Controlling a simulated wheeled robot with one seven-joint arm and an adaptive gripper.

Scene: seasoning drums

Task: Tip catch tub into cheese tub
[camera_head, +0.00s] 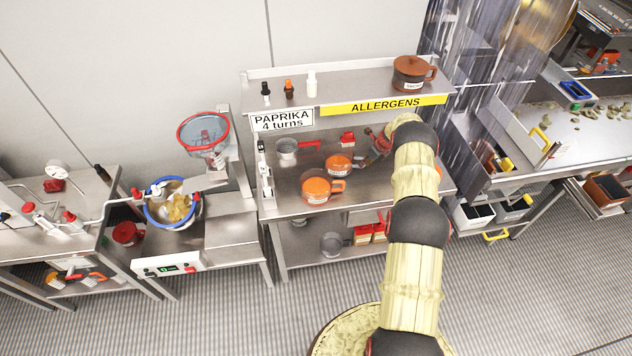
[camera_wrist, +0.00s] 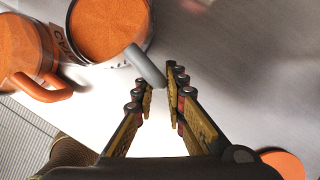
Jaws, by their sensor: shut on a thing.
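The catch tub, a metal tub full of orange powder with a grey handle, fills the top of the wrist view (camera_wrist: 108,28). An orange tub with an orange handle, apparently the cheese tub (camera_head: 317,190), stands just left of and nearer than the catch tub. It shows partly at the left of the wrist view (camera_wrist: 38,60), with orange contents.
A grey pot with a red handle (camera_head: 287,152) and a small red item (camera_head: 347,139) stand behind on the shelf. The upper shelf (camera_head: 350,85) holds small bottles and a brown tub (camera_head: 412,74). An orange disc (camera_wrist: 283,164) shows at the wrist view's lower right.

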